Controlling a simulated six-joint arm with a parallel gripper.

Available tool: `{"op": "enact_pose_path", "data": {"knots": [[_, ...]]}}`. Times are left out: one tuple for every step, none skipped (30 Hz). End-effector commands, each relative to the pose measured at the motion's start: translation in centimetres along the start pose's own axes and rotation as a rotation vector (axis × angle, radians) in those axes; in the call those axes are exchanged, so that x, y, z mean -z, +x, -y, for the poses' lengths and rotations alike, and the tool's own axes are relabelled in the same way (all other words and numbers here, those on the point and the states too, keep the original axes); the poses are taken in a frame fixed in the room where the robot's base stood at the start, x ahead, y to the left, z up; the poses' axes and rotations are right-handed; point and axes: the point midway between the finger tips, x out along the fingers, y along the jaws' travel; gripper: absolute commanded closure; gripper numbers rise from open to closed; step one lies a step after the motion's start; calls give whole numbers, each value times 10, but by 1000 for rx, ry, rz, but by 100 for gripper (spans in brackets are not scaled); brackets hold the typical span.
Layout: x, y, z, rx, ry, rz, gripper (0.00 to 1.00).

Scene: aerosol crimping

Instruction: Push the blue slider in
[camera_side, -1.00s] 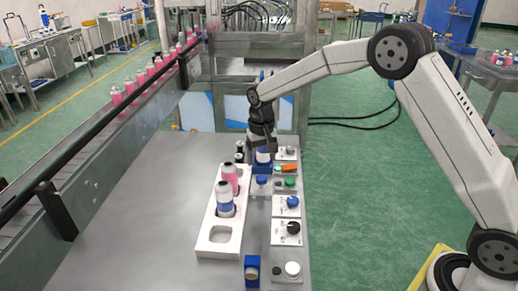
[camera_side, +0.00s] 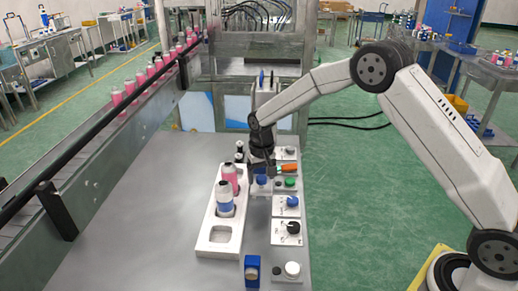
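My gripper (camera_side: 262,170) points down over the far end of the row of control boxes. A small blue part on a white block (camera_side: 262,180) shows just below it, partly covered by the fingers. It may be the blue slider; I cannot tell for sure, nor whether the gripper touches it. A blue block (camera_side: 252,268) with a pale round face stands at the near end of the row. A box with a blue knob (camera_side: 292,201) sits in the middle of the row.
A white tray (camera_side: 219,236) left of the boxes holds a blue-and-white bottle (camera_side: 225,200) and a pink bottle (camera_side: 230,178). An orange handle (camera_side: 289,168) and a green button (camera_side: 290,182) are close right of my gripper. The table's left side is clear.

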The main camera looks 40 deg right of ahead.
Motion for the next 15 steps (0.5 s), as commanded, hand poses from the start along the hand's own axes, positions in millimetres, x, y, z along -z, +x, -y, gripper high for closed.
{"op": "enact_pose_path", "data": {"knots": [[0, 0, 0, 0, 0, 0, 38], [0, 0, 0, 0, 0, 0, 47], [0, 0, 0, 0, 0, 0, 60], [0, 0, 0, 0, 0, 0, 70], [0, 0, 0, 0, 0, 0, 79], [0, 0, 0, 0, 0, 0, 92], [0, 0, 0, 0, 0, 0, 100], [0, 0, 0, 0, 0, 0, 100], [0, 0, 0, 0, 0, 0, 100], [0, 0, 0, 0, 0, 0, 100], [0, 0, 0, 0, 0, 0, 100], [0, 0, 0, 0, 0, 0, 100], [0, 0, 0, 0, 0, 0, 100], [0, 0, 0, 0, 0, 0, 100], [0, -1, 0, 0, 0, 0, 100]]}}
